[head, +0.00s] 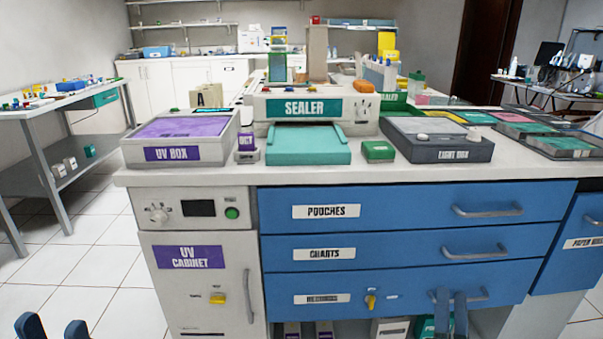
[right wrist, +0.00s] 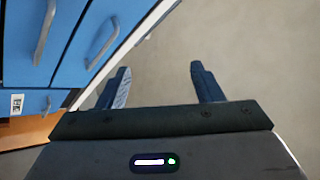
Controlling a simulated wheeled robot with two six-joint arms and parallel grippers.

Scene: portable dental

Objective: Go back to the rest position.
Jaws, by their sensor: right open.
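My left gripper (head: 52,326) shows at the bottom left corner of the head view, only its two dark blue fingertips in frame. The tips stand apart with nothing between them, over the white tiled floor. My right gripper (head: 451,298) shows low at the right of the head view, in front of the lowest blue drawer near its handle. In the right wrist view its fingers (right wrist: 160,70) are spread with only bare floor between them. The rest of both arms is out of view.
A white counter (head: 330,176) bears the sealer (head: 305,107), UV box (head: 180,140) and light box (head: 437,140). Blue drawers (head: 400,255) and a UV cabinet (head: 195,290) front it. A side table (head: 45,110) stands left. Tiled floor (head: 80,230) is open at left.

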